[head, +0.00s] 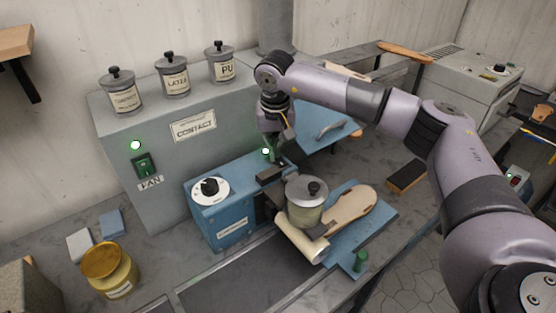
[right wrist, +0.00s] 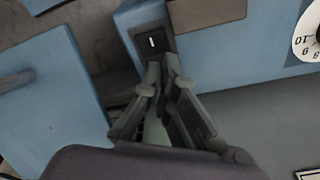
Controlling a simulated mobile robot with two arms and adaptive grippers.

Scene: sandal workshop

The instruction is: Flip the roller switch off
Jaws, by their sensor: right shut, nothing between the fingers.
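The roller switch (right wrist: 152,42) is a black rocker with a white mark, set in a dark plate on the blue roller machine (head: 223,229). It shows near the top middle of the right wrist view. My right gripper (right wrist: 163,66) is shut and empty, its fingertips just below the switch in that view; I cannot tell whether they touch it. In the head view my right gripper (head: 274,153) is at the machine's back right top, and the switch cannot be made out there. My left gripper is not in view.
A lidded pot (head: 305,200), a pale roller (head: 301,240) and a sandal sole (head: 350,206) are right of the machine. A yellow jar (head: 110,271) is front left.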

